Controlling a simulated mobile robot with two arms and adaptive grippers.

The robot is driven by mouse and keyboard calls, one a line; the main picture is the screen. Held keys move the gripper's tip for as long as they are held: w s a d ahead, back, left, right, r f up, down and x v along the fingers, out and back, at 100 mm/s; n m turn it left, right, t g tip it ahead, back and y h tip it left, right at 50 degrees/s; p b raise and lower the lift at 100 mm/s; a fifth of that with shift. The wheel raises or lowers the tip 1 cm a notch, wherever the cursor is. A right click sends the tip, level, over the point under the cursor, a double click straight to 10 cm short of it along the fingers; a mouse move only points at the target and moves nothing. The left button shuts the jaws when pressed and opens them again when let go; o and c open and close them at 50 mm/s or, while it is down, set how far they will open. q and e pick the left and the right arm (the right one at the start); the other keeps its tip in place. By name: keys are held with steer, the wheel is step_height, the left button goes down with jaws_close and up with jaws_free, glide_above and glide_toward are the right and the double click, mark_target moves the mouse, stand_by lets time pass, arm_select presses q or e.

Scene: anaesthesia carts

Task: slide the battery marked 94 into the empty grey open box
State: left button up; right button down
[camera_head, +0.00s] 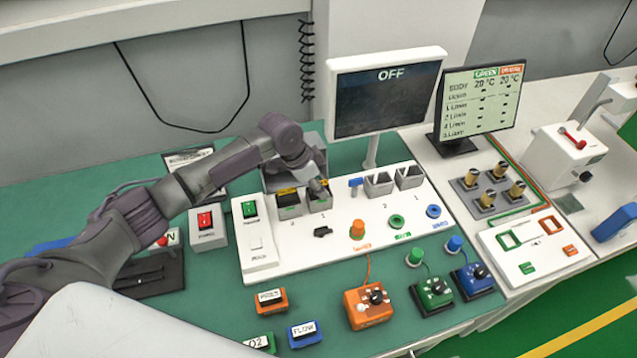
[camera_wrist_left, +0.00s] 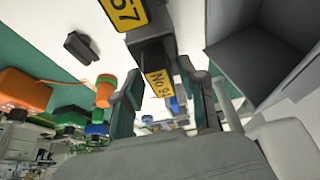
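The battery marked 94 (camera_wrist_left: 157,80) shows its yellow label in the left wrist view, below another battery marked 57 (camera_wrist_left: 124,12). In the head view, two dark batteries with yellow tops sit in the grey slots numbered 2 (camera_head: 289,211) and 1 (camera_head: 320,204). My left gripper (camera_head: 318,186) is above slot 1, pointing down. In the wrist view its fingers (camera_wrist_left: 160,84) stand apart on either side of battery 94, with a gap visible at the right. A larger grey open box (camera_wrist_left: 250,52) is beside them, empty where visible; my arm partly hides it in the head view (camera_head: 272,180). My right gripper is out of view.
A monitor reading OFF (camera_head: 385,98) stands behind the white panel. Two more grey holders (camera_head: 379,187) are right of the gripper. A black piece (camera_head: 322,231) and an orange connector (camera_head: 357,230) lie in front. Coloured control boxes (camera_head: 369,306) occupy the front of the green table.

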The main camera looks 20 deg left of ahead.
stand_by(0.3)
arm_select(q)
steer(key=v, duration=1.2)
steer(key=shift+f, duration=0.1)
